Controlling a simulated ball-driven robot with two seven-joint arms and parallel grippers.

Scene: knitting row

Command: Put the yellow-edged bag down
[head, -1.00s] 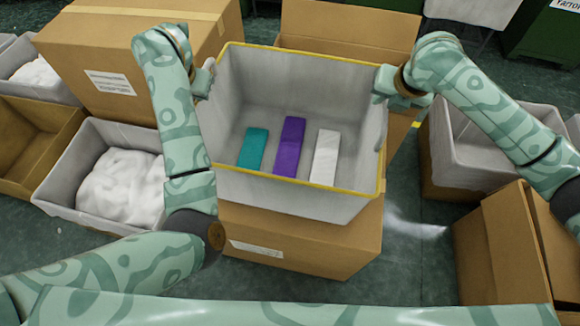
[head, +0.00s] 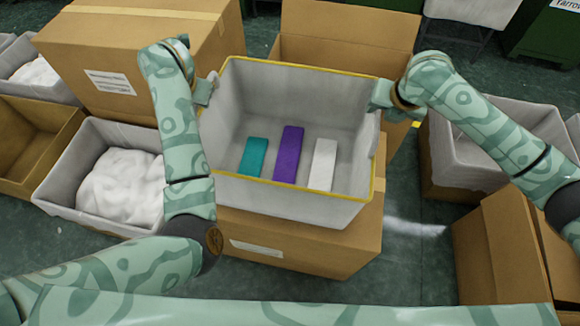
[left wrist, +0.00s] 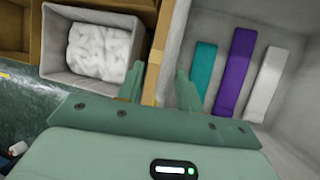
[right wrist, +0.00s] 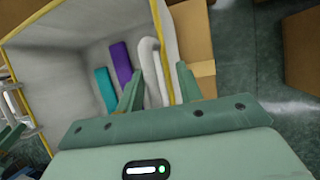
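The yellow-edged bag (head: 285,202) is a pale grey, open-topped bag with a yellow rim, upright at the centre of the head view. A teal piece (head: 254,157), a purple piece (head: 289,153) and a white piece (head: 322,164) lie inside. My left gripper (head: 203,92) is at its left side and my right gripper (head: 384,98) at its right side. In the left wrist view (left wrist: 158,88) and right wrist view (right wrist: 158,88) the fingers straddle the side walls and appear shut on them. The bag's underside is hidden, so contact below cannot be told.
A cardboard box (head: 300,250) is directly below the bag. An open carton (head: 345,30) stands behind, and a large closed carton (head: 110,60) at back left. A lined bin of white material (head: 70,205) is left; a lined bin (head: 440,160) and carton (head: 500,250) are right.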

